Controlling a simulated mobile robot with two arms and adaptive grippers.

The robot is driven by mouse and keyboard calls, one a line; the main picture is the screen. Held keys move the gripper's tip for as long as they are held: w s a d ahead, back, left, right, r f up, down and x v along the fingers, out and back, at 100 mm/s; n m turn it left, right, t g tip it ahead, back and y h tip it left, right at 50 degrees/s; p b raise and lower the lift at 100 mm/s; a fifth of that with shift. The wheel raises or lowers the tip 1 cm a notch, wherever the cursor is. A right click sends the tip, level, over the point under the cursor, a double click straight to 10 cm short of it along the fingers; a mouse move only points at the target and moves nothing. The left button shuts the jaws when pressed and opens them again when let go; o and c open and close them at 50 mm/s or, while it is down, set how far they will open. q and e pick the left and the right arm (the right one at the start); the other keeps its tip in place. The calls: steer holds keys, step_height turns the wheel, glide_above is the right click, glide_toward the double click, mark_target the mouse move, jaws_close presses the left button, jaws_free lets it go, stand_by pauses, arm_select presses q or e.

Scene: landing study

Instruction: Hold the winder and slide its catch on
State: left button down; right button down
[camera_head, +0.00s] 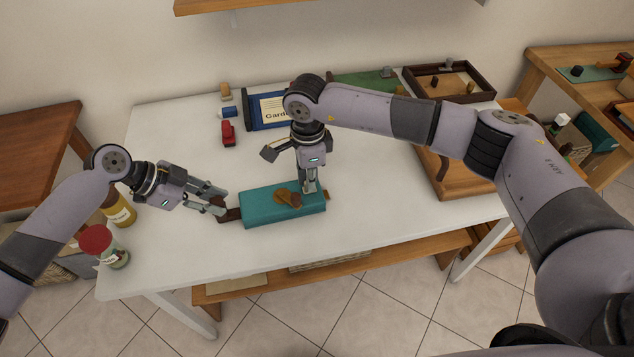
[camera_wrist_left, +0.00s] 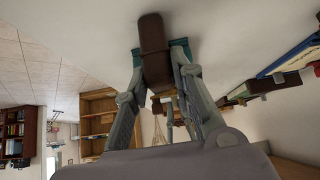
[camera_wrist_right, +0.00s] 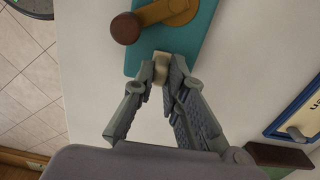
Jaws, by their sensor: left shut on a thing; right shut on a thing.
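The winder is a teal block (camera_head: 265,211) lying near the front of the white table, with an orange-brown crank (camera_head: 283,194) on top. A dark brown handle (camera_head: 232,214) juts from its left end. My left gripper (camera_head: 222,206) is shut on that handle, and its fingers sit either side of it in the left wrist view (camera_wrist_left: 155,60). My right gripper (camera_head: 309,187) points down at the block's right part, shut on a small cream catch (camera_wrist_right: 161,68) at the teal block's edge. The fingers partly hide the catch. The crank's brown knob (camera_wrist_right: 126,28) is close by.
A red-lidded jar (camera_head: 105,247) and a yellow bottle (camera_head: 119,210) stand at the table's left edge. A red item (camera_head: 228,133) and a blue-framed sign (camera_head: 268,108) are behind. A dark wooden tray (camera_head: 478,92) is at the back right.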

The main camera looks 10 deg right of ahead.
steer(key=shift+a, duration=0.3)
steer(key=c, duration=1.5)
jaws_free()
steer(key=shift+c, duration=0.2)
steer(key=shift+d, duration=0.1)
step_height(320, 180, up, 12)
